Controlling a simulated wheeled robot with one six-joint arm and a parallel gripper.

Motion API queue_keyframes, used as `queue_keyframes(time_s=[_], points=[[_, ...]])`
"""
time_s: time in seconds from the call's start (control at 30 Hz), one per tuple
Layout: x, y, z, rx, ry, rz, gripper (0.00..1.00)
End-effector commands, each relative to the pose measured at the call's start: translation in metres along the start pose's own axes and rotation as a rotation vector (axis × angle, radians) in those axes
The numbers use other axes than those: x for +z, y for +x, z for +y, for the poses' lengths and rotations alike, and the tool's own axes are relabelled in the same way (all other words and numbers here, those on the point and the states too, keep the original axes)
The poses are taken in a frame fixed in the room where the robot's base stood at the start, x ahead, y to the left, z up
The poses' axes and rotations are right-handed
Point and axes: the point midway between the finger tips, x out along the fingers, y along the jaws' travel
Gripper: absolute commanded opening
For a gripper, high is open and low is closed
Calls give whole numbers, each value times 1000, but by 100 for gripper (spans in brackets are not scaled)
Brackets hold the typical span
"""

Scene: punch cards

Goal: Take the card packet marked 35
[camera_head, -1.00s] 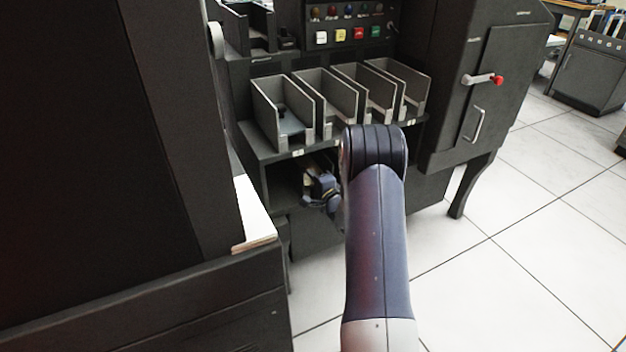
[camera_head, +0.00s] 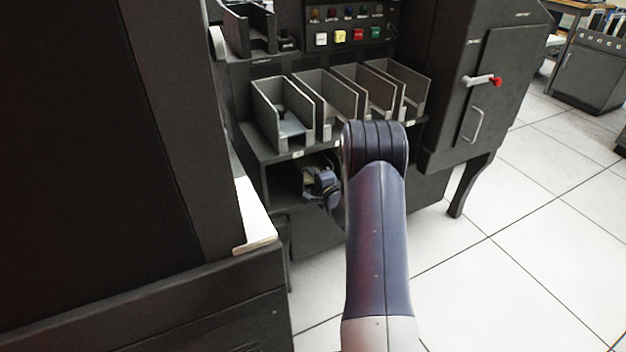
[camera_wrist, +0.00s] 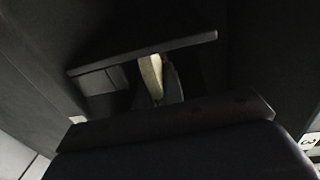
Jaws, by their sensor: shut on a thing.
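My gripper (camera_head: 318,186) is inside the dark lower shelf opening, below the row of metal card pockets. In the wrist view a pale, narrow card packet (camera_wrist: 152,76) shows edge-on between the jaws, and my gripper is shut on it. Only a thin strip of the packet shows, and no marking on it can be read. The inside of the opening is dark, and my arm covers its right part in the head view.
Several open metal pockets (camera_head: 283,121) stand above the shelf opening. A machine panel with a red-tipped lever (camera_head: 484,81) is at the right. A large dark cabinet (camera_head: 95,130) fills the left. White floor tiles (camera_head: 510,255) are clear at the right.

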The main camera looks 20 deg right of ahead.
Motion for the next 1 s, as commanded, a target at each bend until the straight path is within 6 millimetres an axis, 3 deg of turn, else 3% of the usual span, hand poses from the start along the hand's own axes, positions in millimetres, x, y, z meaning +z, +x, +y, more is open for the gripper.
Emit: queue_keyframes(time_s=[0.17, 1.0], points=[[0, -8, 0, -1, 0, 0, 0], [-1, -109, 10, -4, 0, 1, 0]])
